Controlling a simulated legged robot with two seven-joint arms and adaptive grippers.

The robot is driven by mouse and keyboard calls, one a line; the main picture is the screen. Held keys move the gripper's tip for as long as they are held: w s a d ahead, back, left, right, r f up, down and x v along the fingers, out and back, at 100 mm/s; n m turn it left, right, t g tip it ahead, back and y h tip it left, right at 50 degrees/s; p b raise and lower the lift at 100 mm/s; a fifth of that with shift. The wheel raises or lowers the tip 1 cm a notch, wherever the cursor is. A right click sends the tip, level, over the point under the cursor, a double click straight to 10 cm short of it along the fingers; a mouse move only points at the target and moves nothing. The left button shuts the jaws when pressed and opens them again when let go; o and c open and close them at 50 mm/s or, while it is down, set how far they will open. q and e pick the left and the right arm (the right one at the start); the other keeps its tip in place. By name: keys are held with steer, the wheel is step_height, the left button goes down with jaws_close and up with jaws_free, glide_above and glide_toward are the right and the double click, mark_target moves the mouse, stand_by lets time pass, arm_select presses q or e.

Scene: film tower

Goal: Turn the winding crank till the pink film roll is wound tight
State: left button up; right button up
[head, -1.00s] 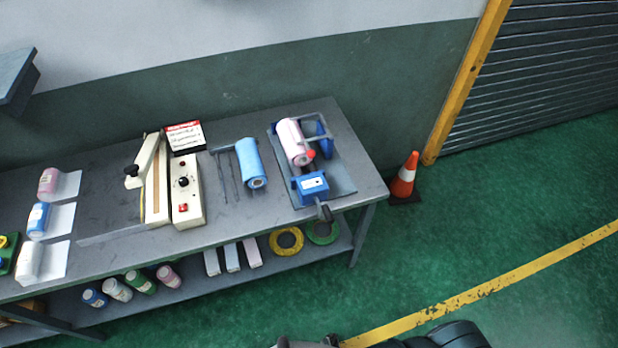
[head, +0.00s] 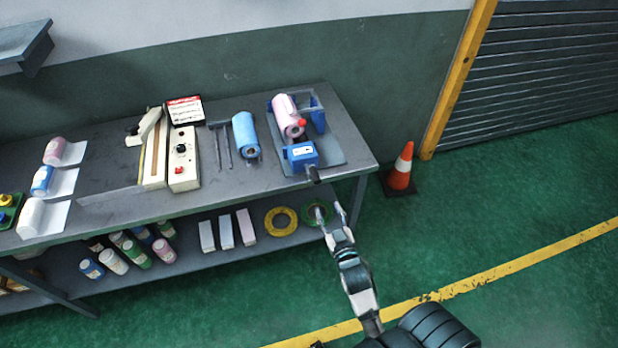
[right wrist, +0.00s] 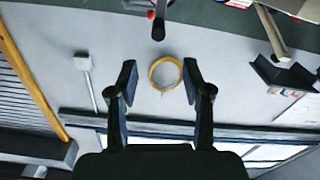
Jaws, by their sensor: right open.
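The pink film roll (head: 288,117) lies in the blue and grey winder (head: 319,114) at the right end of the bench, with a red part at its near end. The winding crank (head: 313,175) shows as a dark handle sticking out from the front of the winder's blue box (head: 301,155), over the bench edge. My right gripper (head: 328,210) is open and empty, below and in front of the crank, apart from it. In the right wrist view its two fingers (right wrist: 160,72) are spread, with a dark and red handle-like part (right wrist: 157,26) beyond them.
A blue roll (head: 245,136) and a cream sealer (head: 183,158) stand left of the winder. The lower shelf (head: 190,272) holds bottles, boxes and tape rings. An orange cone (head: 401,168) stands right of the bench. Floor in front is clear.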

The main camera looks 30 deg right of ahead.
mark_target(314, 173)
steer(key=x, duration=1.6)
steer(key=shift+w, duration=0.2)
steer(key=shift+d+f, duration=0.1)
jaws_close()
